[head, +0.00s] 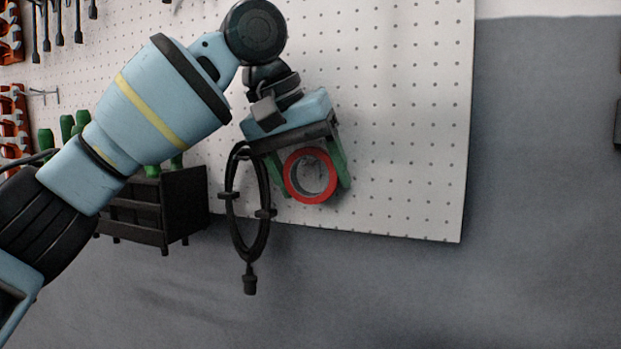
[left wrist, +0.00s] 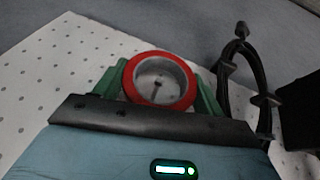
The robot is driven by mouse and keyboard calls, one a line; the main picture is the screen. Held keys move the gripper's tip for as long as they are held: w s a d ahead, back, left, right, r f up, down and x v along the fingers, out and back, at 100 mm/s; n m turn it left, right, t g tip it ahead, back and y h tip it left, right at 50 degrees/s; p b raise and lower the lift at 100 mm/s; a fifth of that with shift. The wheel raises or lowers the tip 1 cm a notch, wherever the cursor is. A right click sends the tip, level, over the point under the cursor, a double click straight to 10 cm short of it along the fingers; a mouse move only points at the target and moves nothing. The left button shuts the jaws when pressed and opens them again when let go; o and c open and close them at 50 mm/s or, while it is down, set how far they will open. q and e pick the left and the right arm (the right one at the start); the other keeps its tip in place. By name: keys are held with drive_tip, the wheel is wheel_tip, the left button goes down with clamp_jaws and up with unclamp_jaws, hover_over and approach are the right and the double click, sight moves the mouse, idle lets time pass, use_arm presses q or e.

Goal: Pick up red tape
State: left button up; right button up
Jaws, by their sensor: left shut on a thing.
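The red tape (head: 311,198) is an upright ring in front of the white pegboard. My left gripper (head: 312,186) reaches it from above, with one green finger on each side of the ring. The fingers are shut on the tape. In the left wrist view the tape (left wrist: 129,77) sits between the green fingers (left wrist: 160,78), and a thin grey peg shows through its hole. I cannot tell whether the tape still rests on that peg. My right gripper is not in view.
A coiled black cable (head: 266,213) hangs close to the left of the tape; it also shows in the left wrist view (left wrist: 263,100). A dark box rack (head: 183,205) is farther left, partly behind my arm. The pegboard (head: 410,130) is bare to the right.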

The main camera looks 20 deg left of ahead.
use_arm(q)
wheel_tip(320, 180, up, 3)
drive_tip(key=shift+f, duration=0.1)
drive_tip(key=shift+s+f, duration=0.1)
drive_tip(key=shift+s, duration=0.55)
drive_tip(key=s, duration=1.6)
drive_tip(key=shift+s+a, duration=0.3)
drive_tip(key=shift+s, duration=0.1)
